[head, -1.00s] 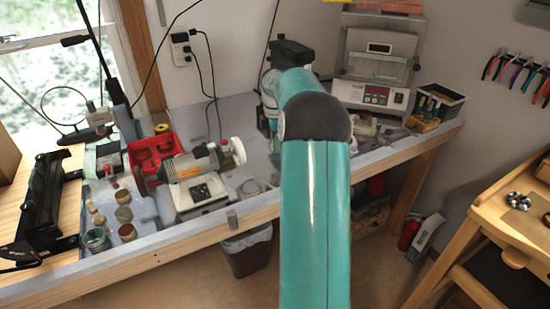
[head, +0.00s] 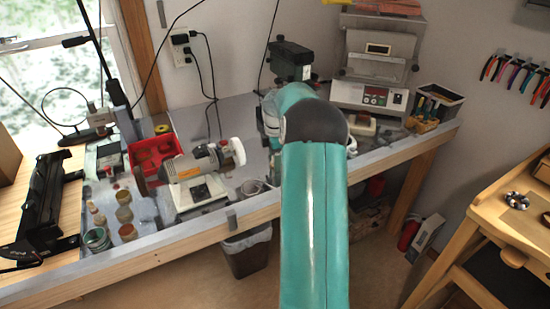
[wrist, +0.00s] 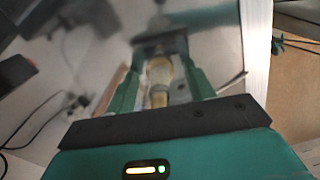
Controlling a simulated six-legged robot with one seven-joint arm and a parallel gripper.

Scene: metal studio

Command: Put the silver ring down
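I cannot make out the silver ring for certain in either view. In the wrist view, the two green fingers of my gripper (wrist: 160,80) stand either side of a blurred brass and grey thing (wrist: 159,78). I cannot tell whether the fingers touch it or whether a small ring is between them. In the head view my teal arm covers my gripper. The arm reaches over the right part of the grey workbench (head: 190,228).
A rotary tool on a white base (head: 198,190), a red tray (head: 153,150) and several jars (head: 124,214) stand on the left. A grey machine (head: 372,95) and a tool box (head: 440,100) stand at the back right. Round metal pieces (head: 517,200) lie on the right desk.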

